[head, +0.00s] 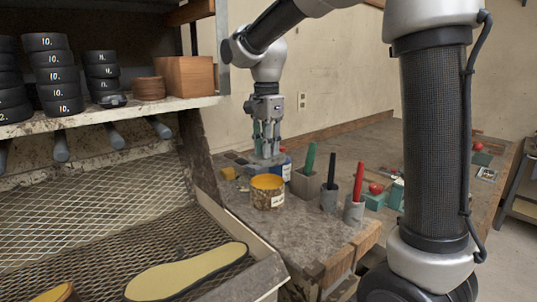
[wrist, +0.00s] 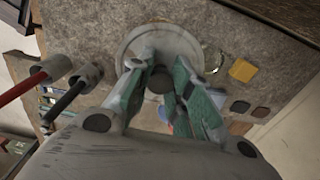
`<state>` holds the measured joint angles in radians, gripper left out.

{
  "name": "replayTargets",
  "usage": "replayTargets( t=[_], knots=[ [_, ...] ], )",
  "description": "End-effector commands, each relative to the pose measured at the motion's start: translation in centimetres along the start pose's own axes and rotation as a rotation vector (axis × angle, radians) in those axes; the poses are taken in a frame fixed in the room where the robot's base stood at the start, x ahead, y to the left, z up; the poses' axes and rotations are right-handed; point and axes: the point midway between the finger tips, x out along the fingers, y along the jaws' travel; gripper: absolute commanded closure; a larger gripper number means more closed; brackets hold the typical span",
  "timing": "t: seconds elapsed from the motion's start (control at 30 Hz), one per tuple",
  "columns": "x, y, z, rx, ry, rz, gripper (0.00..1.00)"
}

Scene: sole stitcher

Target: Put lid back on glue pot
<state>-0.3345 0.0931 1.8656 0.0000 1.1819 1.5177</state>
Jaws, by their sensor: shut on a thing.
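The glue pot (head: 267,192) stands open on the bench, with yellow inside and a pale label on its front. My gripper (head: 267,150) is just behind the pot in the head view, pointing down. In the wrist view my gripper (wrist: 160,78) is shut on the dark knob of a round grey lid (wrist: 158,38). The lid also shows as a flat disc (head: 258,161) under the fingers in the head view. I cannot tell whether it touches the bench. The pot is not visible in the wrist view.
Handled tools stand in holders right of the pot: green (head: 309,158), black (head: 331,168) and red (head: 358,180). A blue-labelled bottle (head: 287,170) is close behind the pot. A yellow block (head: 229,173) lies left. A mesh rack (head: 90,225) holds a sole (head: 185,273).

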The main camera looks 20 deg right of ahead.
Motion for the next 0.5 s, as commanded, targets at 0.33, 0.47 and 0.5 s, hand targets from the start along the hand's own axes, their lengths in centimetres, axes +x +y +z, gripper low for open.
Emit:
replayTargets(
  t=[0.33, 0.47, 0.5],
  knots=[
    [3.1, 0.1, 0.0, -0.005, 0.0, 0.004, 1.0],
    [4.5, 0.1, 0.0, -0.005, 0.0, 0.005, 1.0],
    [4.8, 0.1, 0.0, -0.005, 0.0, 0.003, 1.0]
  ],
)
